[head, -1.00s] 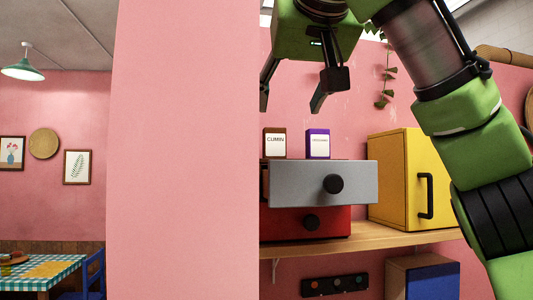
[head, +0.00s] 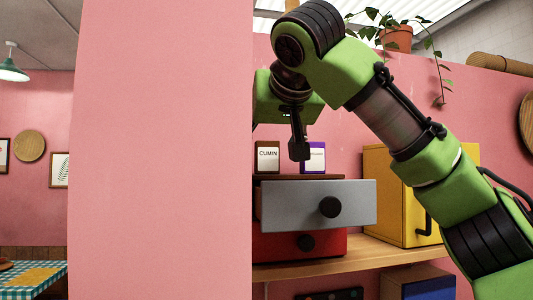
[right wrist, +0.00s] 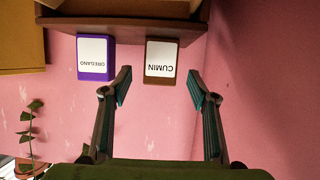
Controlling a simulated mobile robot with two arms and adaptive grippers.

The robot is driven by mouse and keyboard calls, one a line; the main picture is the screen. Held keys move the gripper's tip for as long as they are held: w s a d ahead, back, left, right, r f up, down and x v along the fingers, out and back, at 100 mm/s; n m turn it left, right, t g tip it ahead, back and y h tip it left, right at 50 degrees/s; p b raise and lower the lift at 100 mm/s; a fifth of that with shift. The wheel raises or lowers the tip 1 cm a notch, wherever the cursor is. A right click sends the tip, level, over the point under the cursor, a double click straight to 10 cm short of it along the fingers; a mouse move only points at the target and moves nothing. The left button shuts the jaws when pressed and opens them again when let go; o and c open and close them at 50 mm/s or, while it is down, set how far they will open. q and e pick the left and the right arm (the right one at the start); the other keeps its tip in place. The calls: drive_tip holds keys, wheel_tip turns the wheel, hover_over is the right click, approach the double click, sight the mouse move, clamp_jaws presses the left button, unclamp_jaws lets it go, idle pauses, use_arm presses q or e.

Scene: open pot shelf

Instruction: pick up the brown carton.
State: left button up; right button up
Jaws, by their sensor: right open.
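The brown carton, labelled CUMIN (head: 267,157), stands upright on top of the drawer unit in the head view. It shows upside down in the right wrist view (right wrist: 161,61), centred between my fingertips. My right gripper (head: 282,148) is open and empty, close to the carton; its fingers (right wrist: 158,80) lie to either side of it in the wrist view, with visible gaps. In the head view one finger shows, in front of the gap and the purple carton's edge; the other is hidden. My left gripper is not in view.
A purple OREGANO carton (head: 315,157) stands just right of the brown one. Below are an open grey drawer (head: 290,205) and a red drawer (head: 275,245). A yellow cabinet (head: 385,170) stands right. A pink wall section (head: 160,150) blocks the left side.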

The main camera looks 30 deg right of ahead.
sight(268, 150)
drive_tip(key=p+x, duration=0.1)
drive_tip(key=x, duration=0.2)
drive_tip(key=shift+w+d+p, duration=0.1)
drive_tip(key=shift+w+p, duration=0.1)
drive_tip(key=shift+p, duration=0.2)
drive_tip(key=shift+w+d+f, duration=0.1)
drive_tip(key=shift+w+f, duration=0.2)
drive_tip(key=shift+w, duration=0.05)
drive_tip(key=shift+s, duration=0.1)
drive_tip(key=c, duration=0.3)
drive_tip(key=shift+s+r, duration=0.1)
drive_tip(key=c, duration=0.9)
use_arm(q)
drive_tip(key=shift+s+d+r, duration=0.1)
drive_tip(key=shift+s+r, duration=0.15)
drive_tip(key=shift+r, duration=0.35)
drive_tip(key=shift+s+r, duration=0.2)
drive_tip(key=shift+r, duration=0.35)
